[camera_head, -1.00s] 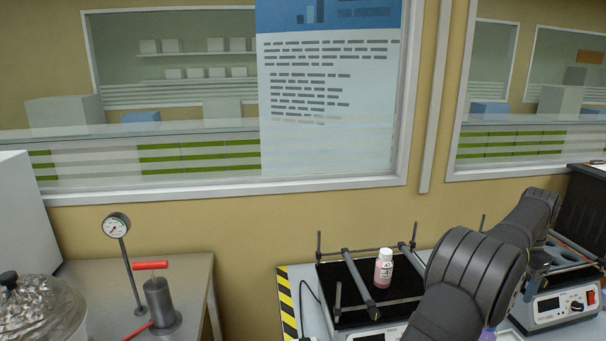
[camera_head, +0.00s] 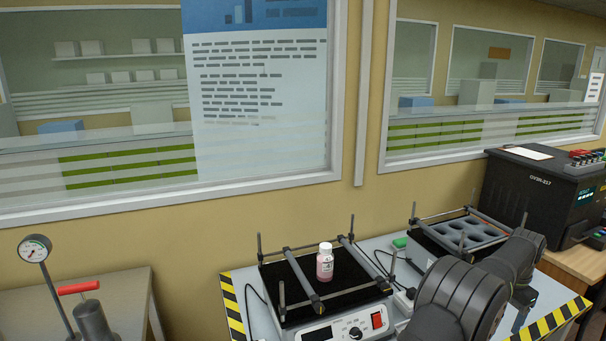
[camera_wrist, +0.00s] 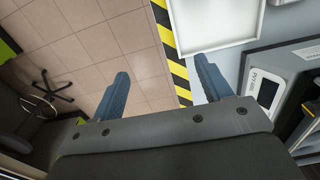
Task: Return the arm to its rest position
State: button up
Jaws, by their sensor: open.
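My gripper (camera_wrist: 160,88) shows in the wrist view with its two blue-grey fingers spread apart and nothing between them. It hangs above the tiled floor and the striped edge of a bench.
A device with round wells (camera_head: 462,232) stands behind my arm. A black oven-like box (camera_head: 527,200) is at the right. A pump with a red handle (camera_head: 90,310) and a gauge (camera_head: 35,249) are at left. The wrist view shows a white tray (camera_wrist: 212,22) and a chair (camera_wrist: 45,95).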

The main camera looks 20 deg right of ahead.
jog(key=f, duration=0.1)
jog(key=s+d+f, duration=0.1)
jog(key=s+f, duration=0.1)
jog(key=shift+d+f, duration=0.2)
jog(key=shift+d, duration=0.15)
jog(key=o, duration=0.6)
jog(key=shift+o, duration=0.2)
jog(key=w+a+r+n+t, duration=0.2)
jog(key=w+a+r+n, duration=0.5)
jog(key=w, duration=0.4)
jog(key=w+a+r+n+t, duration=0.1)
jog(key=w+a+r+n, duration=0.4)
jog(key=w+a+r, duration=0.35)
jog(key=w+a+r+n+t, duration=0.2)
jog(key=w+a+r+n, duration=0.5)
jog(key=w, duration=0.5)
jog(key=shift+m, duration=0.4)
jog(key=x, duration=0.7)
jog(key=s+x, duration=0.1)
jog(key=x, duration=0.3)
jog(key=shift+w+a+f, duration=0.15)
jog(key=shift+a+f, duration=0.2)
jog(key=shift+f, duration=0.05)
